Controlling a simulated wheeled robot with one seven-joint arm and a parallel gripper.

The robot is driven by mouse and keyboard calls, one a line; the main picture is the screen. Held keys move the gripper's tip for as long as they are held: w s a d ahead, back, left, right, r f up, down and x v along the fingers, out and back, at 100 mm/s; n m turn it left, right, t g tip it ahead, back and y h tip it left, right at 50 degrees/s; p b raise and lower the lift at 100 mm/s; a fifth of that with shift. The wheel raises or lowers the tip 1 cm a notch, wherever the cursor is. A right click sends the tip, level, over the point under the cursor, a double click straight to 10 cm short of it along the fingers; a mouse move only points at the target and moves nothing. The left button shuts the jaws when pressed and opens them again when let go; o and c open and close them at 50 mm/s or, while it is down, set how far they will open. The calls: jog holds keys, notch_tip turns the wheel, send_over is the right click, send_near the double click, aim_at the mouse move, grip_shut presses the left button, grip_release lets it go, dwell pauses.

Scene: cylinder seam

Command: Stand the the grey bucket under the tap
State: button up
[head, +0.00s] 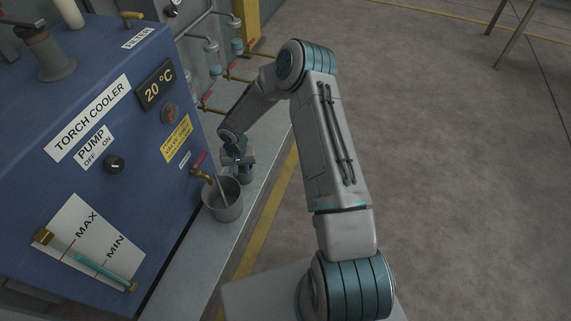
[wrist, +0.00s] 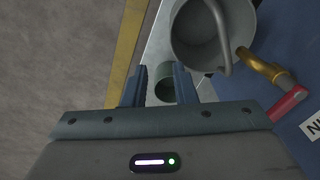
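The grey bucket (head: 222,206) stands upright on the pale ledge beside the blue machine. Its handle rises across its mouth. The brass tap (head: 202,174) with a red lever sticks out from the machine, its spout over the bucket's mouth near the rim. In the wrist view the bucket (wrist: 205,36) is at the top, and the tap (wrist: 262,68) reaches its rim from the right. My gripper (wrist: 160,80) is open, its fingers apart from the bucket. In the head view my gripper (head: 236,161) is just behind the bucket, its fingertips partly hidden.
A small green cylinder (wrist: 165,88) shows between and beyond my fingers, on the ledge (head: 194,240) close to the bucket. The blue machine (head: 60,180) walls off the left. A yellow floor line (head: 262,222) and open concrete floor lie to the right.

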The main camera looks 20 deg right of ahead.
jog(key=s+d+r+n+h, duration=0.1)
jog(key=s+d+r, duration=0.2)
jog(key=r, duration=0.5)
jog(key=s+d+r+h, duration=0.1)
jog(key=s+d+r, duration=0.25)
jog(key=r, duration=0.45)
jog(key=s+d+r+n+h, duration=0.15)
jog(key=s+r, duration=0.25)
jog(key=r, duration=0.5)
jog(key=s+r+y, duration=0.1)
jog(key=s+r, duration=0.4)
jog(key=s, duration=0.4)
jog(key=s+d+r+t+y, duration=0.1)
jog(key=s+r+y, duration=0.1)
jog(key=s+r, duration=0.3)
jog(key=s, duration=0.3)
jog(key=shift+s, duration=0.4)
jog(key=shift+y, duration=0.25)
